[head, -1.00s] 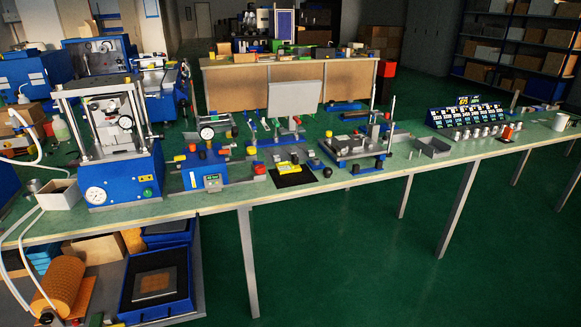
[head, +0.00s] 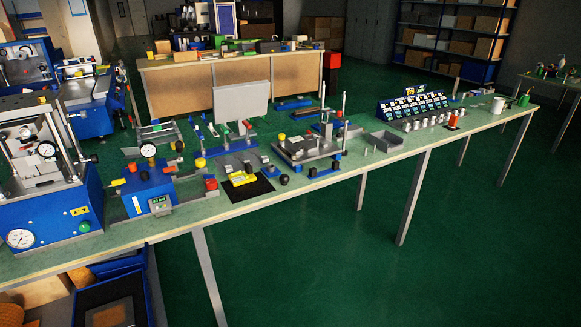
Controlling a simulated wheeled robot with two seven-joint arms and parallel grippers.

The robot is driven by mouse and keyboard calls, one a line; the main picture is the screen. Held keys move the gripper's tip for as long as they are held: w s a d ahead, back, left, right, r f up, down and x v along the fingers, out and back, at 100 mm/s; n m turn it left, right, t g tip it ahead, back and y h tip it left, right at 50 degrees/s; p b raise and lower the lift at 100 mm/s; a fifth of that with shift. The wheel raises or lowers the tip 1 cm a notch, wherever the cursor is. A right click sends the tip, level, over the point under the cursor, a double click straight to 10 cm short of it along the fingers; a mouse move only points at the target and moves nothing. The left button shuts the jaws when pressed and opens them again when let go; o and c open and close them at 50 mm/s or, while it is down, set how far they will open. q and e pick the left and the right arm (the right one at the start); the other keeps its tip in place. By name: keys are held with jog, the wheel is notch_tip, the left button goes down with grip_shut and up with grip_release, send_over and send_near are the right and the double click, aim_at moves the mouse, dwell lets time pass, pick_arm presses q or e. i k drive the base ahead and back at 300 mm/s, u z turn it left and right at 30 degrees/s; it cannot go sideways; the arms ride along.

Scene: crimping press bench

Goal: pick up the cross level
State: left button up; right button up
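A small yellow piece (head: 243,179), which looks like the cross level, lies on a black mat (head: 262,187) near the front edge of the bench. It is too small for me to make out its vials or markings. A dark round knob (head: 284,180) is just right of the mat. Neither of my grippers shows in the head view, and nothing is seen touching the yellow piece.
The long bench (head: 230,208) runs across the view. A blue press (head: 45,200) and a blue dial-gauge fixture (head: 149,190) stand left of the mat. A grey plate fixture with posts (head: 306,149) stands right. Green floor (head: 320,270) in front is clear.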

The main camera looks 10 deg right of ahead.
aim_at(238, 178)
jog(key=z, duration=0.45)
jog(key=i, duration=0.8)
jog(key=u, duration=0.55)
jog(key=i, duration=0.8)
jog(key=u, duration=0.9)
